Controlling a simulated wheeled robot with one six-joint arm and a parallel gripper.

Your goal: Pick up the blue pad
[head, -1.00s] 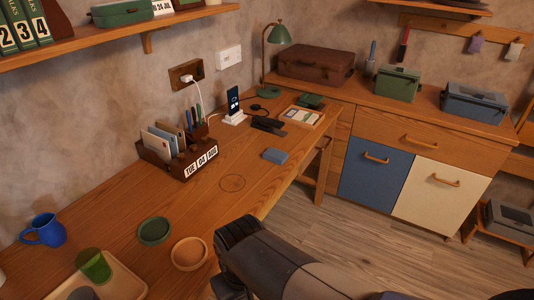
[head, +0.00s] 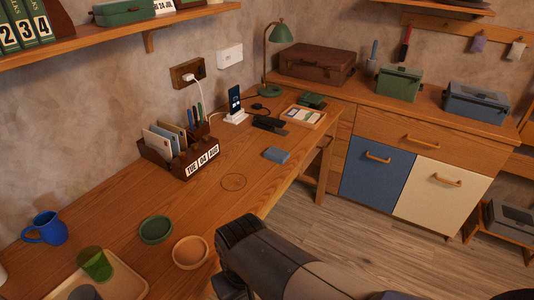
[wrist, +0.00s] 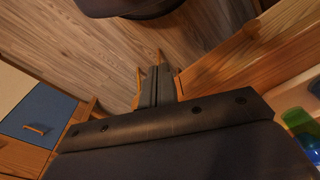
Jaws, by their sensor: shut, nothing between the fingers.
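The blue pad (head: 276,154) is a small flat block lying on the wooden desk (head: 112,200), near its front edge and in front of a black device. It is not in the wrist view. My gripper (wrist: 152,80) shows in the wrist view, with its fingers together and nothing between them. It is over the wooden floor beside the desk edge, apart from the pad. In the head view my dark arm fills the bottom middle, and I cannot make out the fingers there.
Left of the pad stands a letter holder (head: 178,152) with date blocks. A green dish (head: 156,230), an orange dish (head: 190,252), a blue mug (head: 45,229) and a tray with a green cup (head: 96,264) are nearer. The desk around the pad is mostly clear.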

